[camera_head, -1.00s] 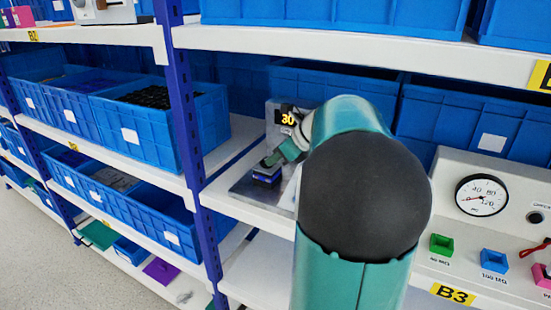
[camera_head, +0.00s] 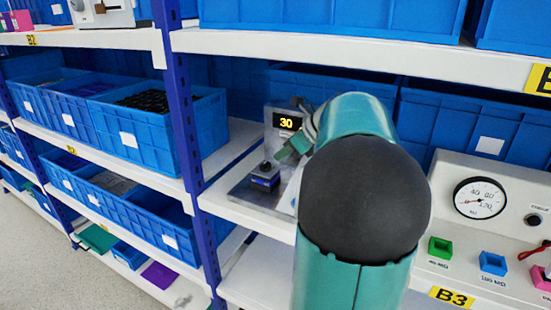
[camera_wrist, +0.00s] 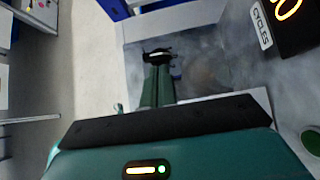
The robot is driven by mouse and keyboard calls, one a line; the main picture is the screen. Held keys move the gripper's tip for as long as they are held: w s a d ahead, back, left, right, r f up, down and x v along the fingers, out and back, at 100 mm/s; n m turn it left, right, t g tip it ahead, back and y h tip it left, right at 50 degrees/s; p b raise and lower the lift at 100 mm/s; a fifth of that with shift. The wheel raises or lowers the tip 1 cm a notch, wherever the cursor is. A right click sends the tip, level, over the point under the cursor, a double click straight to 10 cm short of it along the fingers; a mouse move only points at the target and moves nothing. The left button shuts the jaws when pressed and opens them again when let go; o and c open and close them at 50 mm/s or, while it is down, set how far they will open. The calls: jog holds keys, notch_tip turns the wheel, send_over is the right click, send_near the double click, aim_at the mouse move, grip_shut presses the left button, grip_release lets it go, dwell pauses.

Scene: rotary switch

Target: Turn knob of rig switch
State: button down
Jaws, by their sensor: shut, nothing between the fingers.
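The rig switch stands on the middle shelf. Its grey upright plate carries a lit display (camera_head: 286,122) reading 30. Its metal base (camera_head: 245,188) holds a blue block (camera_head: 264,181) with a small dark knob (camera_head: 266,166) on top. My gripper (camera_head: 281,155) is shut and empty, just above and right of the knob, apparently apart from it. In the wrist view my closed fingers (camera_wrist: 157,58) reach over the blurred grey base. The display (camera_wrist: 288,10) is cut off at the top right, beside a CYCLES label (camera_wrist: 262,25). I cannot pick out the knob there.
A blue shelf post (camera_head: 186,140) stands left of the rig, with blue bins (camera_head: 150,125) beyond it. The upper shelf (camera_head: 360,45) runs overhead. A gauge panel (camera_head: 481,198) stands to the right. A green round button (camera_wrist: 311,142) shows in the wrist view.

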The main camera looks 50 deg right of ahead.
jog(key=v, duration=0.4)
jog(key=shift+w, duration=0.1)
jog(key=a+f+n+g, duration=0.25)
jog(key=a+n, duration=1.15)
jog(key=a, duration=0.9)
jog(key=s+a+f+n+h, duration=0.1)
jog(key=s+a+f+n, duration=0.2)
jog(key=s+a+n, duration=0.2)
jog(key=s+a+f+n+h, duration=0.1)
jog(key=s+a+f+n, duration=0.3)
jog(key=a+n, duration=0.6)
jog(key=s+n, duration=0.1)
jog(key=n, duration=0.2)
jog(key=shift+s+n, duration=0.2)
jog(key=shift+n, duration=0.2)
jog(key=shift+a+g, duration=0.15)
jog(key=shift+g, duration=0.1)
